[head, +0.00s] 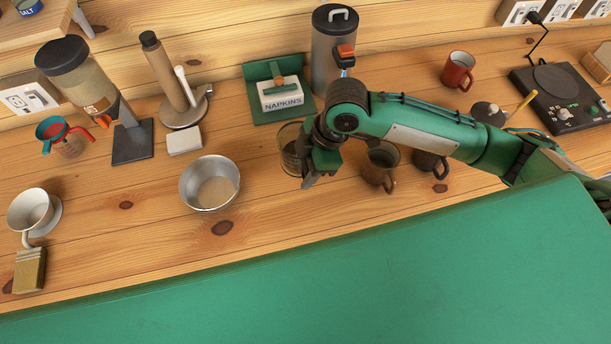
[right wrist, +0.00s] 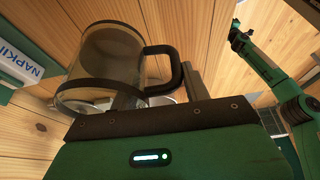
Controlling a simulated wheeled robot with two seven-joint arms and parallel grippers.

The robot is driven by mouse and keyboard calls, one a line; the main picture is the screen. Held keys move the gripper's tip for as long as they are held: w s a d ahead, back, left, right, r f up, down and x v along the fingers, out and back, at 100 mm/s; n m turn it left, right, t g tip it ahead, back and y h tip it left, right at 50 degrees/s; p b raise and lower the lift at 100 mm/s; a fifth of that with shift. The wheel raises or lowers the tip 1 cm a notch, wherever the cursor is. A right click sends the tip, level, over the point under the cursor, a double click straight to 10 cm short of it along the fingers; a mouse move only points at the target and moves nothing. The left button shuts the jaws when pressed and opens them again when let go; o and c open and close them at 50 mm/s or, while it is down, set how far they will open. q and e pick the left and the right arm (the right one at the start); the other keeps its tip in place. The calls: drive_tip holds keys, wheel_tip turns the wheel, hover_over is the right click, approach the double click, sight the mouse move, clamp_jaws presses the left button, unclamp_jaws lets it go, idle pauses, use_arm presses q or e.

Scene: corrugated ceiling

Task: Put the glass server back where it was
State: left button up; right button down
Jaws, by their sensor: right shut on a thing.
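The glass server (head: 289,140), a dark-tinted clear jug, is upright at my right gripper, beside the napkin holder in the head view; the arm hides part of it. In the right wrist view the server (right wrist: 105,60) shows large, with its black handle (right wrist: 175,70) at my right gripper. My right gripper (head: 315,172) is shut on the server. I cannot tell whether its base touches the counter. A green arm that seems my left one comes in at the right of the right wrist view; its dark end (right wrist: 240,38) is too small to read.
A metal bowl (head: 209,184) stands left of the server, and brown mugs (head: 381,165) stand close on its right. A napkin holder (head: 281,96) and grey dispenser (head: 326,60) are behind. Some counter in front is clear.

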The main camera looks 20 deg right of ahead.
drive_tip(key=shift+f+p, duration=0.5)
drive_tip(key=shift+f, duration=2.6)
drive_tip(key=shift+f, duration=0.1)
drive_tip(key=c, duration=0.7)
unclamp_jaws()
drive_tip(key=shift+f, duration=0.1)
drive_tip(key=shift+b+v, duration=1.05)
drive_tip(key=shift+v, duration=5.15)
